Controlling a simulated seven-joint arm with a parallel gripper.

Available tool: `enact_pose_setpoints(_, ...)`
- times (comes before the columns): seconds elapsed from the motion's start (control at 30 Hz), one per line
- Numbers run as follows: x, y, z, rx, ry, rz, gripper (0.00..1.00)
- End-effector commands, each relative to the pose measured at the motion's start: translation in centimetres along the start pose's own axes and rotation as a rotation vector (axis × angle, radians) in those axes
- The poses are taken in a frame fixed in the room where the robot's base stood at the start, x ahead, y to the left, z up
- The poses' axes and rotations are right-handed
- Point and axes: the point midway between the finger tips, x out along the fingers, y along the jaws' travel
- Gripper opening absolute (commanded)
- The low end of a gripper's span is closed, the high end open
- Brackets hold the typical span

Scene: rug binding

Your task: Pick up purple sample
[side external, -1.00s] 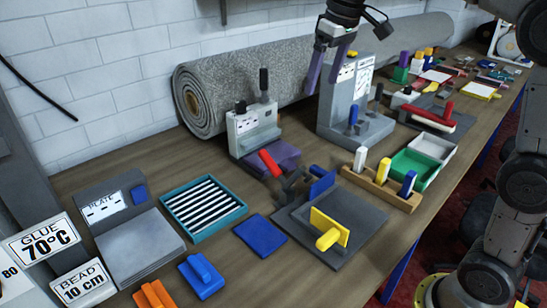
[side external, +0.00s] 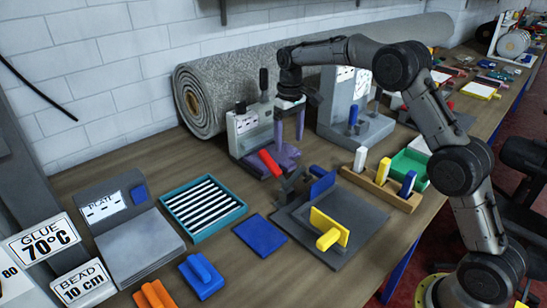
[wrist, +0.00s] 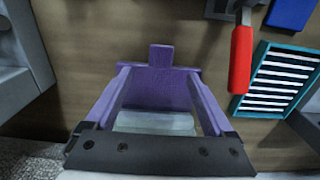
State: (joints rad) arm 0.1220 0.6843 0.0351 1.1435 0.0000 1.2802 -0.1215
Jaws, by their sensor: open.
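The purple sample (side external: 287,159) lies flat at the foot of a grey press-like machine (side external: 249,130). In the wrist view the purple sample (wrist: 165,90) is a flat plate with a small tab pointing away from me. My gripper (side external: 288,145) is open, with purple fingers pointing down over the sample in front of the machine. In the wrist view my gripper (wrist: 158,72) has one finger on each side of the plate, and nothing is clamped. Whether the fingers touch the sample is unclear. A pale block (wrist: 155,122) covers the sample's near part.
A red handle (side external: 270,163) stands close beside the sample; it also shows in the wrist view (wrist: 241,60). A rolled grey rug (side external: 215,88) lies behind. A teal striped tray (side external: 204,207) and a blue plate (side external: 261,235) are nearby. Bare table lies beyond the tab.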

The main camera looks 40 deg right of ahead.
Motion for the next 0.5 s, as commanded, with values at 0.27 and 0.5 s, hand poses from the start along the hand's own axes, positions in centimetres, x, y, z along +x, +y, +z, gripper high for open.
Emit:
enact_pose_setpoints(0.27, 2.5, 0.0, -0.1, 0.0, 0.0, 0.0, 0.88)
enact_pose_setpoints(0.5, 5.5, -0.2, -0.7, -0.001, -0.001, 0.0, 0.88)
